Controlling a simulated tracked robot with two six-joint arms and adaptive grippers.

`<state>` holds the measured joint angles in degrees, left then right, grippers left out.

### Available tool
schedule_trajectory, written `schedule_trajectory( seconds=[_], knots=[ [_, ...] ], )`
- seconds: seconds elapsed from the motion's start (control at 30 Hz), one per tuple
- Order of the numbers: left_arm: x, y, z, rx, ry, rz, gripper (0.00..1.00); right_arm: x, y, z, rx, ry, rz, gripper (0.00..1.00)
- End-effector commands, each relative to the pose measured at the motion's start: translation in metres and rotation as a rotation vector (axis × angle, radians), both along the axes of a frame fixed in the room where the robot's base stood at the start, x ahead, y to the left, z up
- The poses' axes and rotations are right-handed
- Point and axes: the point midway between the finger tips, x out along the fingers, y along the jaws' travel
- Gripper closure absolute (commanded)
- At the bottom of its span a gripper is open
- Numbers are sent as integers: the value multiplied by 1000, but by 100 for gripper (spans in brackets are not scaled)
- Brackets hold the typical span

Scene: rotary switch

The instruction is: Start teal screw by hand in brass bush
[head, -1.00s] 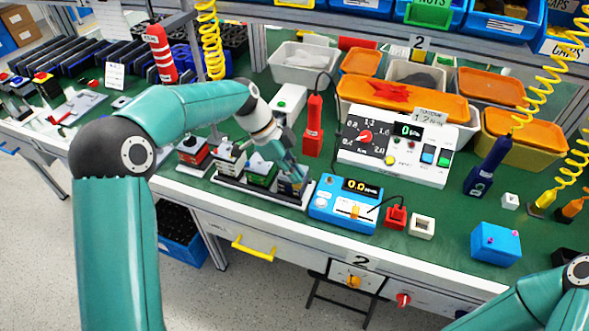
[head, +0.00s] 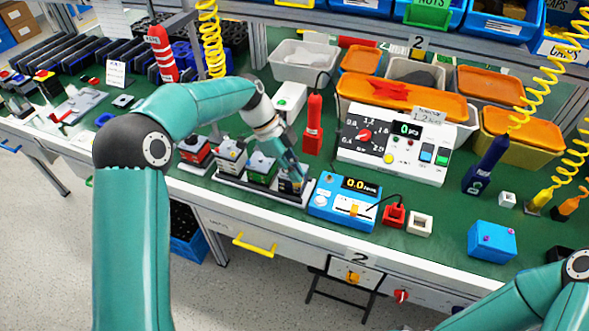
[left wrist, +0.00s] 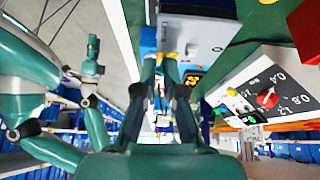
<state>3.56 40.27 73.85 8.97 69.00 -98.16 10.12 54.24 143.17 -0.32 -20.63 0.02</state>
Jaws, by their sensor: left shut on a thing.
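My left gripper (head: 296,172) points down over the rightmost switch unit (head: 291,186) in a black-and-white tray (head: 243,189) at the bench's front. In the left wrist view the two fingers (left wrist: 161,66) lie close together and reach the unit. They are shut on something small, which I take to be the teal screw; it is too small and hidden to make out. The brass bush is also hidden by the fingers, so I cannot tell whether screw and bush touch. My right arm enters the head view at the lower right; its gripper is out of frame.
Right of the tray stands a blue meter (head: 344,203) reading about 0.0. A red upright tool (head: 313,127) and a white console with a red dial (head: 393,146) stand behind. Green bench (head: 440,223) is partly clear on the right, around a blue box (head: 492,241).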

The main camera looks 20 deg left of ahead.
Motion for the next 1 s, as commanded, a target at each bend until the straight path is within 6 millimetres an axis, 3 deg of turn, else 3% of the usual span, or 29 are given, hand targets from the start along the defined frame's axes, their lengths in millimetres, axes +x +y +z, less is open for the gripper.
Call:
schedule_trajectory(
  seconds=[1.0],
  knots=[
    [-5, -5, -2, -9, 21, -321, 100, 0, 0, 32, 0, 0, 0, 60]
  ],
)
